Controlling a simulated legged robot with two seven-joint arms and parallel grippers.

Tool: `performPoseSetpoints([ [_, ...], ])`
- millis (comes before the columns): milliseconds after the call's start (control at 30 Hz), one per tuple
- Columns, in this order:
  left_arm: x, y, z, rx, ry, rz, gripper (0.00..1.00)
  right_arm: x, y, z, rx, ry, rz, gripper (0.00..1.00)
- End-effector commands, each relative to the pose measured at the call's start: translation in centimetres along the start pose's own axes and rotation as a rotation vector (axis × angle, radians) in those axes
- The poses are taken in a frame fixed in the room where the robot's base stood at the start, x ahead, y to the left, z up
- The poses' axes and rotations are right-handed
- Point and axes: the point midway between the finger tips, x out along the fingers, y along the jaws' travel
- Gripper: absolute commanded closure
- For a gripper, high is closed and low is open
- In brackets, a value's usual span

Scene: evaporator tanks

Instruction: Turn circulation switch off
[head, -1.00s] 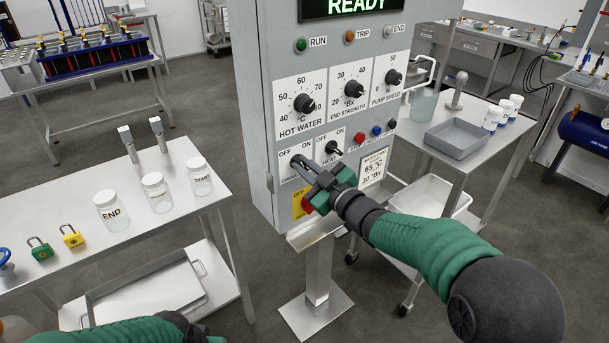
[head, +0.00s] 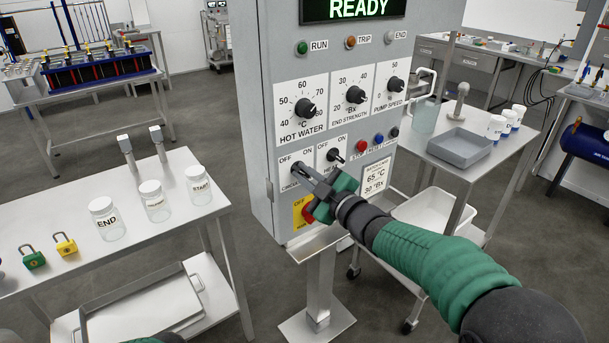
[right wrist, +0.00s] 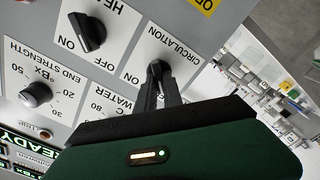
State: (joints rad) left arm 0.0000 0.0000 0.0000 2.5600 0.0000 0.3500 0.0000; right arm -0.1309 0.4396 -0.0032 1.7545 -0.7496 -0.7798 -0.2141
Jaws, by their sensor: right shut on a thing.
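The circulation switch (right wrist: 157,68) is a black rotary knob on a white plate marked OFF, ON and CIRCULATION. In the right wrist view my right gripper (right wrist: 160,82) is shut on this knob, with one finger on each side. In the head view my right gripper (head: 303,172) reaches the plate from the lower right and hides most of the knob. I cannot tell which mark the knob points at. My left gripper is out of view; only a bit of my left arm shows at the bottom edge.
The heat switch (head: 335,155) is just right of the circulation plate; it also shows in the right wrist view (right wrist: 88,32). A red knob on a yellow plate (head: 299,213) sits close below my gripper. Dials and a READY display (head: 353,9) are above. Tables stand on both sides.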

Motion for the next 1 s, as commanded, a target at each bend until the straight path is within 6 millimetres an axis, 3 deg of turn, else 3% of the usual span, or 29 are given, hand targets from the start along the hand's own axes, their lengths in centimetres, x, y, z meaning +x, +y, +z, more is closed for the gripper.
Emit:
performPoseSetpoints([
  [100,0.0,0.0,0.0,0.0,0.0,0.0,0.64,0.0,-0.5,0.3,0.0,-0.006,-0.01,1.0],
  [133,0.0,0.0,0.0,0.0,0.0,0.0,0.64,0.0,-0.5,0.3,0.0,-0.006,-0.01,0.85],
  [267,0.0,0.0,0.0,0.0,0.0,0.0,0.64,0.0,-0.4,0.2,0.0,-0.005,-0.007,0.68],
  [633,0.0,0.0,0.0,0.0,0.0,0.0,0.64,-0.5,-0.1,0.1,0.0,-0.002,-0.002,0.67],
  [767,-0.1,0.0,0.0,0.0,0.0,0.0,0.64,-2.8,0.0,0.1,0.0,-0.003,-0.001,0.67],
  [1000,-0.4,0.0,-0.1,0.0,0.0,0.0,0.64,-9.8,0.0,0.1,0.0,-0.005,-0.001,0.67],
])
